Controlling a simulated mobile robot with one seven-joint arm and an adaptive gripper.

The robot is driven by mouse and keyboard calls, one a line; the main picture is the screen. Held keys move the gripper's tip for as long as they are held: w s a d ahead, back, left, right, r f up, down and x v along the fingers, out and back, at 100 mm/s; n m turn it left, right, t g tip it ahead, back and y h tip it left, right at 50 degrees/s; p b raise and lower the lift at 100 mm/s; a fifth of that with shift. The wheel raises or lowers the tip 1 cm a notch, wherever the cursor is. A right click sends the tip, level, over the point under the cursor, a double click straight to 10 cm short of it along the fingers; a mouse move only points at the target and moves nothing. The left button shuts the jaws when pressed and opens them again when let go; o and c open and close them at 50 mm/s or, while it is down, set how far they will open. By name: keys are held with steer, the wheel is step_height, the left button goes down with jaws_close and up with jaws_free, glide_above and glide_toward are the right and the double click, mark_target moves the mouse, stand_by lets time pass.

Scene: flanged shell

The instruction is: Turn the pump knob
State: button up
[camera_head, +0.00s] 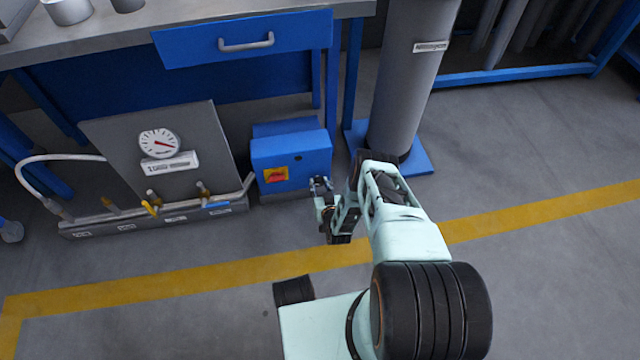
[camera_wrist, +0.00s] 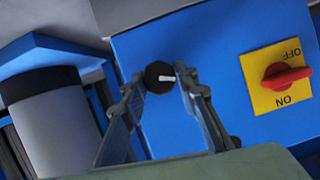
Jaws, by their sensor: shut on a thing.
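The black round knob (camera_wrist: 154,84) with a white pointer mark is on the face of the blue pump box (camera_head: 291,160). In the wrist view my gripper (camera_wrist: 160,80) has a fingertip on each side of the knob and is shut on it. In the head view my gripper (camera_head: 321,184) is at the right part of the box front, and the knob cannot be made out there. A red rotary switch (camera_wrist: 286,76) on a yellow plate marked ON and OFF is beside the knob; it also shows in the head view (camera_head: 275,175).
A grey panel with a gauge (camera_head: 159,143) and valves on a pipe (camera_head: 150,208) stands left of the box. A grey column (camera_head: 410,80) on a blue base is at the right. A blue drawer (camera_head: 245,38) hangs above. The floor in front is open.

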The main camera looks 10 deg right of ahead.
steer(key=shift+w+a+n+h+b, duration=0.15)
steer(key=shift+n+h+b, duration=0.2)
steer(key=shift+n+h, duration=0.8)
steer(key=shift+n+y, duration=0.25)
steer(key=shift+n, duration=0.1)
steer(key=o, duration=1.1)
steer(key=shift+r, duration=0.1)
step_height(320, 180, up, 10)
steer(key=shift+f, duration=0.1)
